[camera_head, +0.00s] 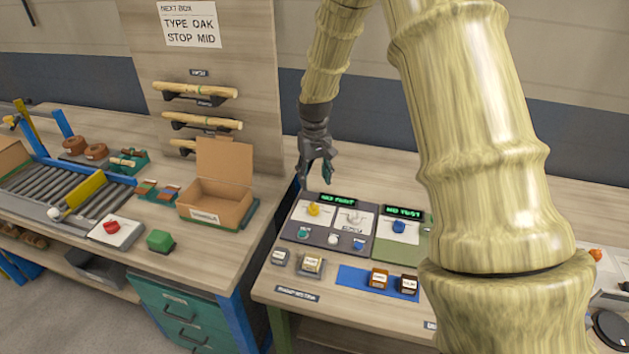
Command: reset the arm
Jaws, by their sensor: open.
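My gripper (320,172) is dark grey and hangs fingers-down at the end of my arm, above the back of the right-hand bench. Its fingers look apart and hold nothing that I can see. It is above and behind a control panel (296,236) with two lit green displays and coloured knobs, and appears clear of it. My arm is yellow-green with a wood-like grain. Its large near links hide much of the right bench.
An open cardboard box (203,207) stands left of the gripper. A conveyor (62,186) and a red button box (115,232) lie further left. Turned pieces rest on the upright board (236,75), which carries a notice (190,24). A blue mat (352,277) lies at the right bench's front.

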